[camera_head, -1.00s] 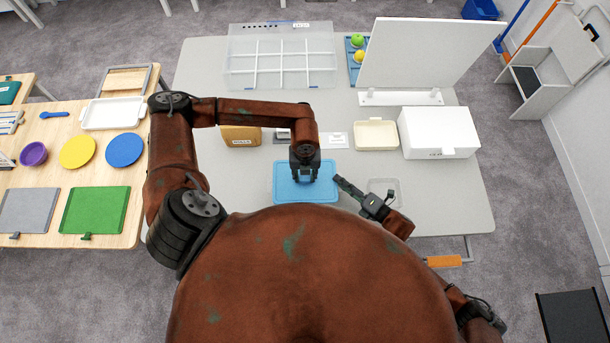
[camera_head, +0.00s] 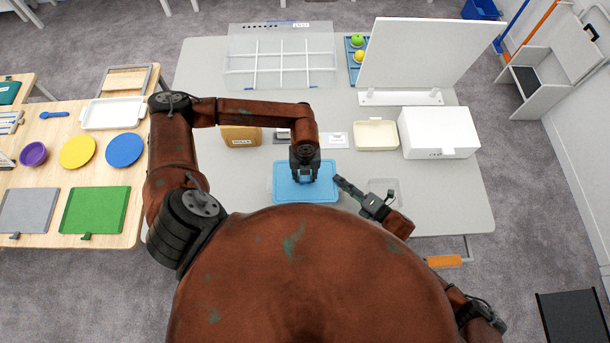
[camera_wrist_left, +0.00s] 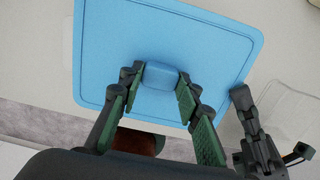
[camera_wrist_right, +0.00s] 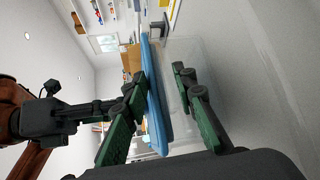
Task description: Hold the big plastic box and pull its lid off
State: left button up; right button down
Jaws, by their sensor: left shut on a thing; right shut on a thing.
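The big plastic box (camera_wrist_right: 181,52) has clear walls. Its light blue lid (camera_head: 287,194) sits on it near the table's front edge and hides most of the box from above. In the left wrist view the lid (camera_wrist_left: 110,40) has a raised blue handle (camera_wrist_left: 160,78) in the middle. My left gripper (camera_head: 305,179) comes from above, its fingers shut on this handle from both sides. My right gripper (camera_head: 340,183) is at the lid's right edge. In the right wrist view its fingers (camera_wrist_right: 158,80) are on either side of the box's edge, shut on it; the exact contact is hard to see.
A small clear container (camera_head: 386,186) stands just right of my right gripper. Behind are a wooden block (camera_head: 240,136), a cream tray (camera_head: 376,135) and a white box (camera_head: 437,133). A large clear divided bin (camera_head: 280,60) lies at the back. Left table (camera_head: 60,130) holds plates and boards.

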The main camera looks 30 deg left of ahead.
jog(key=shift+f, duration=0.2)
jog(key=c, duration=2)
grip_release()
jog(key=shift+d, duration=0.1)
jog(key=o, duration=0.5)
jog(key=shift+r, duration=0.1)
jog(key=v, duration=1.2)
pick_arm(q)
jog(key=o, duration=1.3)
